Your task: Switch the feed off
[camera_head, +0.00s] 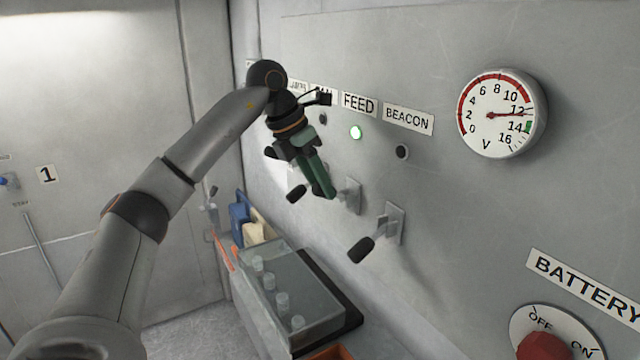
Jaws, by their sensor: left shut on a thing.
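The feed switch's plate (353,196) is lower down. My left gripper (326,190) has its green fingers shut at this switch, on its lever, just left of the plate. The fingers hide most of that lever. A black lever tip (296,194) shows left of the fingers; I cannot tell which switch it belongs to. My right gripper is out of view.
The beacon switch (361,250) juts out close on the right, under the BEACON label (408,118) and a dark lamp (402,152). A clear-lidded box (290,290) stands below. A voltmeter (500,114) and red battery knob (541,347) are at right.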

